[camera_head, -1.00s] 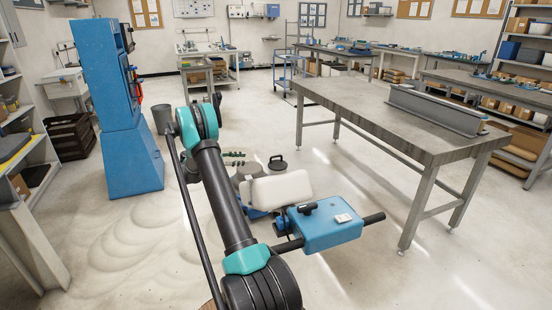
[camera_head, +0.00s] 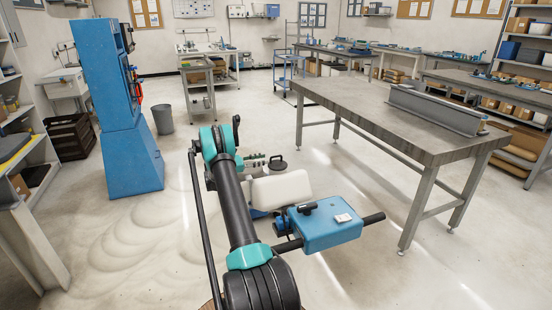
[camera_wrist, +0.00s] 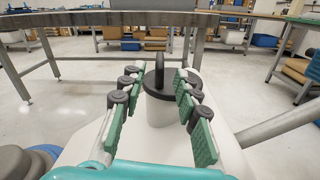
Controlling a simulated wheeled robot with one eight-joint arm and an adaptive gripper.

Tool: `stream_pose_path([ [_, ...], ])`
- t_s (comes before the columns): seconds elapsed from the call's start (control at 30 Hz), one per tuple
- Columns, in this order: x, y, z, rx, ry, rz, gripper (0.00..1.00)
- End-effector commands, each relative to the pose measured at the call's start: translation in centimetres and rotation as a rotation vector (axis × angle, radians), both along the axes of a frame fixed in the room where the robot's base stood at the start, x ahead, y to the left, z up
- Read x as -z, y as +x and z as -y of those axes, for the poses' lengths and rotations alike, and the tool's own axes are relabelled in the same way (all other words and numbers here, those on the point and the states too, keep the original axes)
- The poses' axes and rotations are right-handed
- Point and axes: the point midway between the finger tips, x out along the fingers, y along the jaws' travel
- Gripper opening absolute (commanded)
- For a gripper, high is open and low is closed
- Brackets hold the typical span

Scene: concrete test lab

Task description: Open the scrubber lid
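The scrubber is low on the floor in the head view, with a white tank (camera_head: 284,188) and a blue control box (camera_head: 326,226) on a black handlebar. Its black round lid (camera_head: 277,163) has an upright handle and sits on the tank's neck. The lid also shows in the wrist view (camera_wrist: 157,80), appearing seated and closed. My gripper (camera_head: 256,161) is beside the lid, partly hidden by my arm. In the wrist view my gripper (camera_wrist: 155,86) is open, its green-padded fingers on either side of the lid. Whether either finger touches it, I cannot tell.
A long grey workbench (camera_head: 400,121) stands to the right, with a metal beam (camera_head: 434,110) on top. A blue machine cabinet (camera_head: 115,110) and a grey bin (camera_head: 163,119) stand to the left. The floor between is clear.

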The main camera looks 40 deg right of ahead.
Motion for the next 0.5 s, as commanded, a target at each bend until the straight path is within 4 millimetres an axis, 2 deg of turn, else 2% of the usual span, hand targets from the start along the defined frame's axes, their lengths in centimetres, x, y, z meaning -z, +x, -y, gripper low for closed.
stream_pose_path([
  [0.1, 0.0, -0.6, 2.5, 0.002, 0.0, 0.0, 0.32],
  [0.3, 0.0, -1.4, 5.8, 0.002, 0.0, 0.0, 0.32],
  [0.5, 0.0, -1.8, 7.5, 0.001, 0.0, 0.0, 0.32],
])
